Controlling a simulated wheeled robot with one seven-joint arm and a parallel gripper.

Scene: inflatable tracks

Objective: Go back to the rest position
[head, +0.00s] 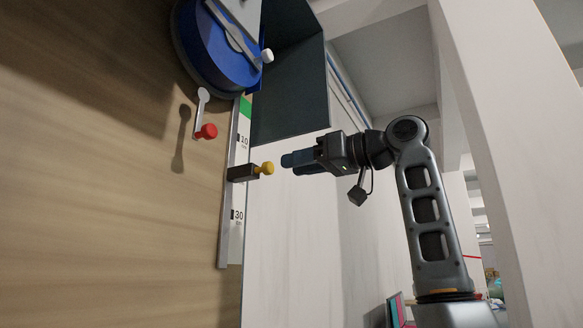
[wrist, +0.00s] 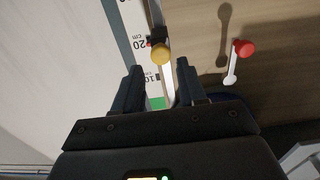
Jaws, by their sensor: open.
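My gripper (head: 289,165) is open and empty, pointing left toward the wooden panel in the head view. Its fingers also show in the wrist view (wrist: 158,75), spread apart. A slider with a yellow knob (head: 267,168) on a dark block sits on a scale rail (head: 223,235), between the 10 and 30 marks. The knob is just past my fingertips, with a small gap. In the wrist view the yellow knob (wrist: 161,55) appears beyond the fingertips, near the 20 mark.
A lever with a red knob (head: 208,131) stands on the wooden panel (head: 80,200). A blue round dial (head: 205,55) with a grey handle and white knob is above it. A dark box (head: 292,95) lies close above my gripper. A white wall stands behind.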

